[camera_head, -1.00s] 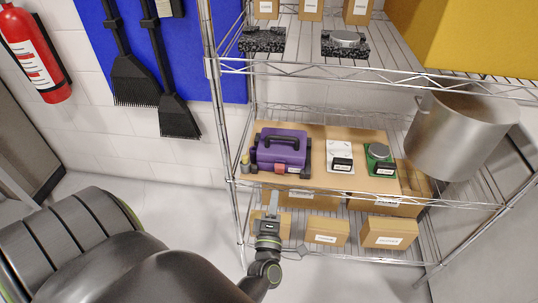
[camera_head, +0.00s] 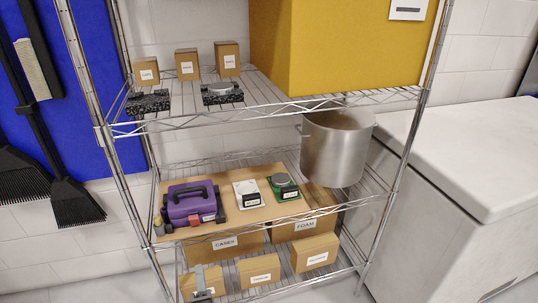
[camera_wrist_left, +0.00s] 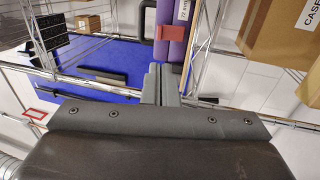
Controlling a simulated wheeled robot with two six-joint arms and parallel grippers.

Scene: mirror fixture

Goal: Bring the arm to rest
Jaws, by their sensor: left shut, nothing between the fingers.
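My left gripper (camera_head: 199,270) shows at the bottom of the head view, in front of the lower left of the wire shelf rack (camera_head: 117,205). Its grey fingers are shut with nothing between them. They also show closed together in the left wrist view (camera_wrist_left: 160,80), pointing toward the rack. Most of my left arm is out of the head view. My right gripper is not in view.
The middle shelf holds a purple case (camera_head: 190,212), two small devices and a steel pot (camera_head: 337,150). Cardboard boxes (camera_head: 260,270) stand below. A yellow box (camera_head: 340,45) is above. A white chest (camera_head: 460,190) stands right of the rack.

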